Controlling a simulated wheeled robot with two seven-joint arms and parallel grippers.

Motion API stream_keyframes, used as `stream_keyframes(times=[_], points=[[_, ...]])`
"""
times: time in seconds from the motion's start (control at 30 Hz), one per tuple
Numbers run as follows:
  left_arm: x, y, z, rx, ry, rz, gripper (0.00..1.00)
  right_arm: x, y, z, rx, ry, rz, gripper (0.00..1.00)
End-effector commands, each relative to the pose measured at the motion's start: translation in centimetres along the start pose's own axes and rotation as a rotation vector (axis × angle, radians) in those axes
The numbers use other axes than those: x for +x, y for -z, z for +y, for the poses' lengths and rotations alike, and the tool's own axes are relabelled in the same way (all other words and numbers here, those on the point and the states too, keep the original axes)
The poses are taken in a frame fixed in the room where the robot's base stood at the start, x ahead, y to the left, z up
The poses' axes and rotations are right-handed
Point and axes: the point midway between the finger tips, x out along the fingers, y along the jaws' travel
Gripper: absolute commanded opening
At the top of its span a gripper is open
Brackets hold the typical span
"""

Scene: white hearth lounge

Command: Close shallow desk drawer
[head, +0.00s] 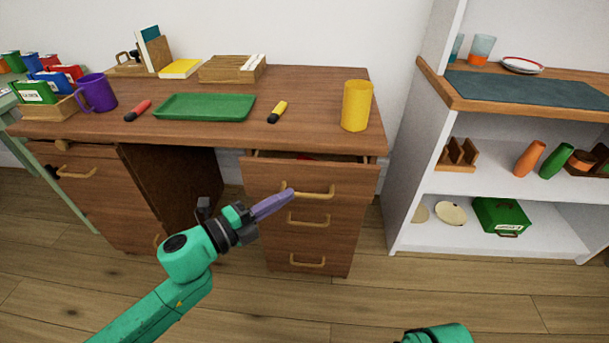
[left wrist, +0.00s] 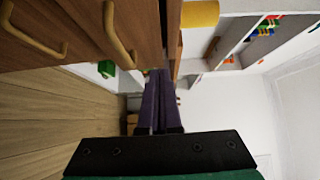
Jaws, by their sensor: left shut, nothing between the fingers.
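The wooden desk (head: 330,144) has a right pedestal with a stack of drawers. The shallow top drawer (head: 262,177) stands partly open, with a dark gap and a bit of red visible inside. Its brass handle (head: 318,194) faces me. My left gripper (head: 290,194) is shut and empty, its purple fingers pointing at the left end of that handle. I cannot tell whether they touch. In the left wrist view the shut fingers (left wrist: 157,75) lie beside a brown drawer front (left wrist: 142,35) with a curved handle (left wrist: 118,36). My right gripper is out of view.
Two lower drawers with handles (head: 308,221) (head: 307,263) look shut. A yellow cup (head: 356,106), green tray (head: 205,107) and purple mug (head: 96,93) stand on the desk. A white shelf (head: 405,190) is at right. The floor in front is clear.

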Motion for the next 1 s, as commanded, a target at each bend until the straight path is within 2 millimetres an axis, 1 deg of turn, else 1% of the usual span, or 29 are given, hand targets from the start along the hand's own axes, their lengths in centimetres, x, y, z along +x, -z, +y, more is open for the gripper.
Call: stream_keyframes(times=[0.03,0.23,0.27,0.3,0.4,0.5,0.67,1.0], points=[[1.1,0.0,-0.3,0.004,0.004,0.001,0.0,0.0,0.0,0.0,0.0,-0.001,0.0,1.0],[5.5,0.0,-0.3,0.004,0.004,0.001,0.0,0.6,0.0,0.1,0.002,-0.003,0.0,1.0],[6.0,-0.3,-0.2,0.005,0.003,0.0,0.0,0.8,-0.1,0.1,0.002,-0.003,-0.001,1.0],[6.5,-1.0,-0.1,0.005,0.002,-0.001,0.0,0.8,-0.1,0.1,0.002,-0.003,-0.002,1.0],[7.5,-2.0,0.0,0.002,0.002,0.0,0.0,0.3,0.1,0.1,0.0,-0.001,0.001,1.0],[8.1,-2.6,0.1,0.001,0.0,0.0,0.0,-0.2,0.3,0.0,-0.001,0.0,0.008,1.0],[8.3,-2.8,0.0,0.001,0.0,0.001,0.0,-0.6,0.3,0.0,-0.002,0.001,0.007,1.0],[8.2,-2.8,-0.1,-0.001,0.0,0.0,0.0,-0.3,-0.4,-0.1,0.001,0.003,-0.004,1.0]])
